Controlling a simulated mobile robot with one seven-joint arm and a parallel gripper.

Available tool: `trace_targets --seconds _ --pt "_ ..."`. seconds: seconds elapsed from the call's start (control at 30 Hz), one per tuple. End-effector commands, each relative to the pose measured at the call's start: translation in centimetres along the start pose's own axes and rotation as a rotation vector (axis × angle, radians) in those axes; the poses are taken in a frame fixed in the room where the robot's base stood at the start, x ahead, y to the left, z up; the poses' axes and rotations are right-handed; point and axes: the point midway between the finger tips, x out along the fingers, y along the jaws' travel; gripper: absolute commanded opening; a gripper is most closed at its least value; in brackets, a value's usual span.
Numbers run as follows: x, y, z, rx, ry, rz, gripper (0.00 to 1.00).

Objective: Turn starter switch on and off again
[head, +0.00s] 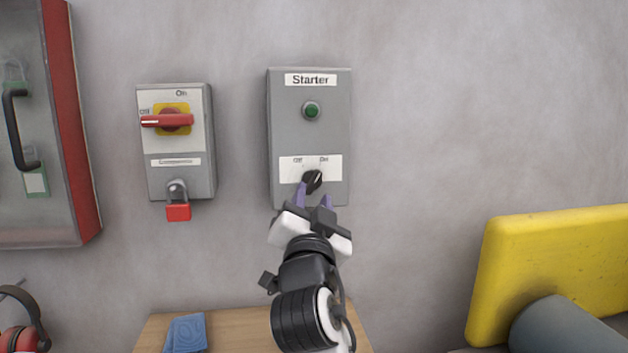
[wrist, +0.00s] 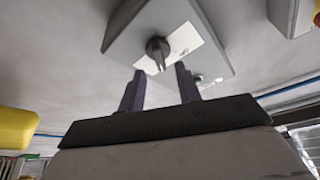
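The grey starter box (head: 310,140) is on the wall, with a green round lamp or button (head: 312,111) near its top. Its black starter switch knob (head: 314,180) sits low on a white plate marked Off and On. The knob's pale mark points up and right, toward On. My gripper (head: 314,193) is open just below and in front of the knob. In the wrist view the knob (wrist: 157,48) lies just beyond the two spread purple fingertips (wrist: 160,70), roughly between them. The fingers do not appear to grip it.
Left of the box is a grey isolator with a red handle (head: 168,121) and a red padlock (head: 178,211). A red-edged cabinet (head: 70,120) is at far left. A wooden table (head: 240,325) with a blue cloth (head: 185,332) stands below. A yellow panel (head: 550,260) is at right.

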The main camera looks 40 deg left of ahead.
Motion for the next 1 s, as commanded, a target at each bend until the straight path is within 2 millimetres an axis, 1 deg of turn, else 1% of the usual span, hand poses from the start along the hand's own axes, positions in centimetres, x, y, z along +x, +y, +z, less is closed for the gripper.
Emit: trace_targets --seconds 0.03,0.2,0.33,0.6,0.87,1.0 --pt "1.0 0.0 -0.2 -0.001 -0.001 0.003 0.34" --pt "2.9 0.0 -0.1 -0.001 0.001 0.001 0.34" --pt "3.5 0.0 0.0 0.001 0.000 0.001 0.34" --pt "3.5 0.1 0.0 0.001 0.000 0.001 0.34" --pt "3.5 0.1 0.0 0.001 0.000 0.001 0.00" --pt "3.5 0.1 0.0 0.000 0.000 0.001 0.00"
